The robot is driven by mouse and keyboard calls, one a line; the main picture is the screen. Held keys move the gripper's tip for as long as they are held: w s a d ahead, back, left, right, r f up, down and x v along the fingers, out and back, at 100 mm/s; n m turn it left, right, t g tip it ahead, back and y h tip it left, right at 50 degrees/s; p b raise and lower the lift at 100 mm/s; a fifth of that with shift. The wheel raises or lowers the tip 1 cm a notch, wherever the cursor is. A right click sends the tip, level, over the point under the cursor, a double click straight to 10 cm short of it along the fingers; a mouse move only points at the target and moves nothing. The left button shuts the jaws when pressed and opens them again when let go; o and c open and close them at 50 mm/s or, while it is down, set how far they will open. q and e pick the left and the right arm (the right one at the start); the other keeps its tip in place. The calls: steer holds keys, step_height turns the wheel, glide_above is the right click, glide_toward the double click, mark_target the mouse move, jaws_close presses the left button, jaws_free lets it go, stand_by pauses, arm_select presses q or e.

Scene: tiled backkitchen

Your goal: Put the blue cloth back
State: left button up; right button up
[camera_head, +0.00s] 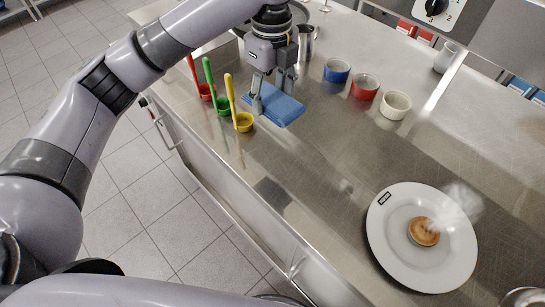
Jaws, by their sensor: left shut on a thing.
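My left gripper (272,90) points down over the steel counter, shut on the blue cloth (281,107). The cloth looks like a flat, folded blue block. It appears to be above the counter, beside the yellow-handled cup; its exact height is hard to tell. One finger lies across its near left side, and the other is partly behind it. My right gripper is not in view.
Red (205,92), green (223,106) and yellow (244,122) long-handled cups stand left of the cloth. Blue (337,71), red (364,87) and white (395,105) bowls stand to its right. A white plate (381,246) holds a steaming tart (424,231). The middle counter is clear.

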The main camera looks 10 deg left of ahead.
arm_select(q)
steer(key=shift+f, duration=0.4)
steer(key=p, duration=0.2)
glide_above(272, 159)
step_height(272, 159, down, 14)
steer(key=shift+f, duration=0.2)
steer(key=shift+f+p, duration=0.55)
steer(key=shift+f, duration=1.8)
steer(key=shift+f, duration=0.1)
steer(key=o, duration=1)
